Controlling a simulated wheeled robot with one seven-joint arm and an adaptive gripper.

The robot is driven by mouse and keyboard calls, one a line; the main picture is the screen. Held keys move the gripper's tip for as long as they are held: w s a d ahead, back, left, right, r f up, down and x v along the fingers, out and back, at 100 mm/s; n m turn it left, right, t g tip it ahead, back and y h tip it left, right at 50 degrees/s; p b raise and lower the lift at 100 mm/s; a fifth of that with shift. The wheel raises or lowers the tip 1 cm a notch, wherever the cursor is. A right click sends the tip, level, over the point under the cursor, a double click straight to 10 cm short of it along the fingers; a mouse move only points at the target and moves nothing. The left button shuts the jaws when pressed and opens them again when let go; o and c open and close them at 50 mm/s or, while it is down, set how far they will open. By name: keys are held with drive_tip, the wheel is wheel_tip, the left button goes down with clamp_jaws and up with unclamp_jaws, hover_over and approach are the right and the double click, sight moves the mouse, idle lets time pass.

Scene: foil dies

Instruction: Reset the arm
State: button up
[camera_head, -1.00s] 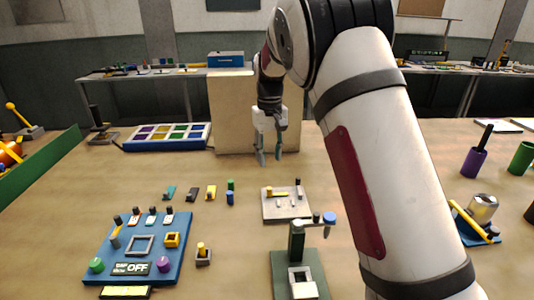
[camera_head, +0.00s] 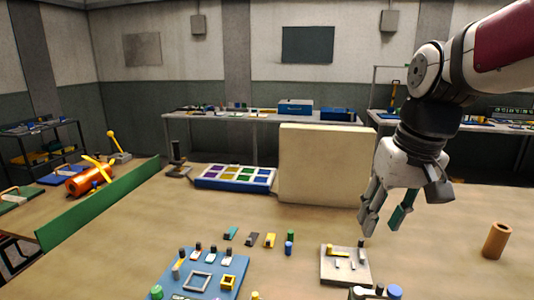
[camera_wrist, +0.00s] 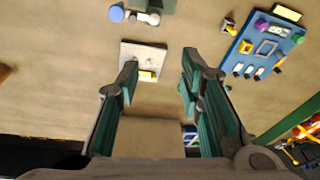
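My gripper (camera_head: 385,222) is raised above the right part of the table in the head view, its fingers pointing down. The wrist view shows its two teal-padded fingers (camera_wrist: 160,85) spread apart with nothing between them. Below it lies a pale square plate (camera_head: 337,272) with a yellow piece and small pegs, apart from the fingers. The plate also shows in the wrist view (camera_wrist: 150,53), beyond the fingertips. My arm reaches in from the upper right of the head view.
A blue panel (camera_head: 213,282) with knobs and several small coloured dies stand on the table. A blue tray with coloured compartments (camera_head: 200,182) and a beige upright board (camera_head: 320,170) are behind. A brown cup (camera_head: 496,240) stands at right. A green divider (camera_head: 100,205) borders the left.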

drive_tip(key=s+f+t+p, duration=0.1)
drive_tip(key=s+f, duration=0.2)
drive_tip(key=s, duration=1.4)
drive_tip(key=shift+t+h, duration=0.4)
